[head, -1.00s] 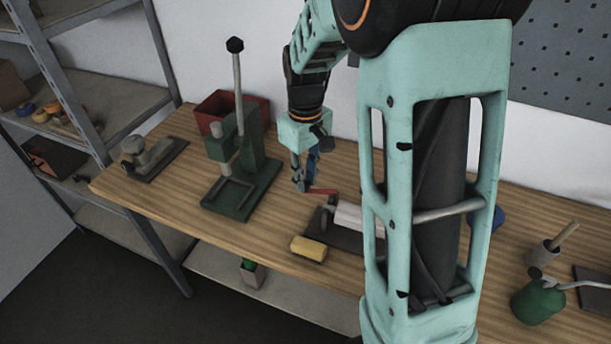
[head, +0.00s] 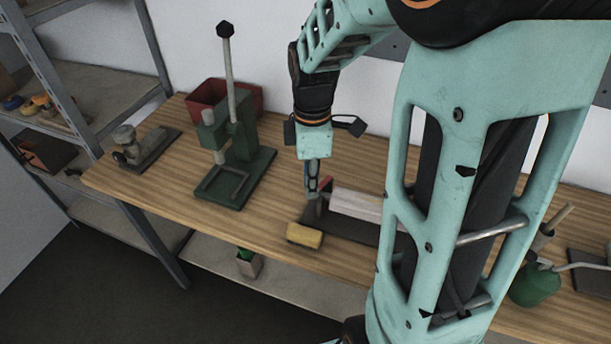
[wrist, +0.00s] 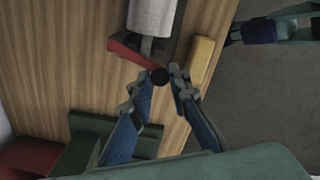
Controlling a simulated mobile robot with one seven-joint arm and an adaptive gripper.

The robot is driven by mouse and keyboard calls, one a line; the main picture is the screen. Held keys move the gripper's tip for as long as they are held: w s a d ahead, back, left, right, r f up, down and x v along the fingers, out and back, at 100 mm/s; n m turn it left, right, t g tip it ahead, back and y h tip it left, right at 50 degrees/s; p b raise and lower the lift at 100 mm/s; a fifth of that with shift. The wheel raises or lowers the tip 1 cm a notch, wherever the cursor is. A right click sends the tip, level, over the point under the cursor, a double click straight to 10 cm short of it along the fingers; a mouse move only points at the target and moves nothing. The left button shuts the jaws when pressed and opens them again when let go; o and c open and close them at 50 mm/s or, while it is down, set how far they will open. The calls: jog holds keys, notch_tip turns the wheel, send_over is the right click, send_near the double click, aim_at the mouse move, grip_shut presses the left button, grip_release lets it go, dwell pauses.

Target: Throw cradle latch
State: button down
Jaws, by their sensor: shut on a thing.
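The cradle (head: 352,226) is a dark base on the wooden bench carrying a pale grey roller (head: 356,202). At its left end is a red latch lever (head: 326,184), also visible in the wrist view (wrist: 128,52) beside the roller (wrist: 152,16). My gripper (head: 314,192) points down at this left end of the cradle. In the wrist view its two fingertips (wrist: 159,77) close around a dark round knob (wrist: 160,76) at the end of the red lever. The fingers partly hide the lever in the head view.
A yellow block (head: 305,235) lies close in front of the cradle's left end, near the bench edge. A green press (head: 238,165) with a tall handle and a red bin (head: 208,98) stand to the left. My arm covers the cradle's right part.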

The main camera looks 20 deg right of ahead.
jog(key=shift+s+d+r+n, duration=0.1)
jog(key=shift+s+d+n, duration=0.3)
jog(key=shift+n, duration=0.5)
jog(key=shift+s+d+n, duration=0.35)
jog(key=shift+n, duration=0.55)
jog(key=c, duration=1.8)
grip_release()
notch_tip(320, 180, up, 12)
jog(key=shift+f, duration=0.1)
